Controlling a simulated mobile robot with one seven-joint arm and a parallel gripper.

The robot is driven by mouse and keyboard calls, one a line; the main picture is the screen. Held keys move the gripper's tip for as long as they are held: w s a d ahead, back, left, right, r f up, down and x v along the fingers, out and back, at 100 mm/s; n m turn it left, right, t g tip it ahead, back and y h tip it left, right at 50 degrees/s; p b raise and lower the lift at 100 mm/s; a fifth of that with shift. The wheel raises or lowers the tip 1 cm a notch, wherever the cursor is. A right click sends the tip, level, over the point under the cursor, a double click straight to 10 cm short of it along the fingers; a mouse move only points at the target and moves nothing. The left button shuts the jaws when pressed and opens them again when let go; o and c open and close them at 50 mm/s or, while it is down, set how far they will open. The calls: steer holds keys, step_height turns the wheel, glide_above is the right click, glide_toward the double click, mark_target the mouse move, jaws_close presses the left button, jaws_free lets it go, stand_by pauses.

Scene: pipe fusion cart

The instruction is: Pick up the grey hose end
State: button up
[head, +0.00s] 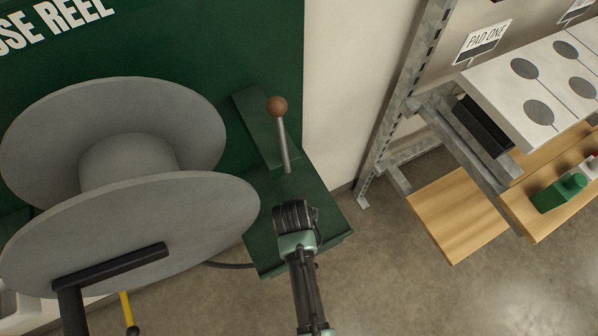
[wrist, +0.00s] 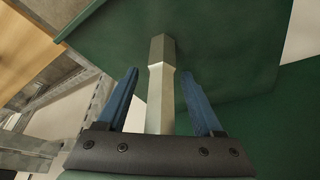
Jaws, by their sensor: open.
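In the wrist view my gripper (wrist: 158,74) is open, with one blue finger on each side of a pale grey, angular metal piece (wrist: 161,95). Small gaps show between this piece and both fingers. It has a squared, wider head at the top and runs down behind the dark palm, where its lower part is hidden. It looks like the grey hose end, but I cannot be sure. In the head view my gripper (head: 293,214) is over the green bracket at the front of the green panel; its fingers and the grey piece are not clear there.
A large grey reel (head: 190,215) stands left of my gripper. A lever with a brown ball (head: 277,106) rises just behind it from the green bracket (head: 262,225). A dark hose (head: 230,265) runs below. A metal rack with wooden shelves (head: 455,215) stands at right.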

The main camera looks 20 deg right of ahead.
jaws_close()
steer(key=shift+r, duration=0.1)
stand_by(0.3)
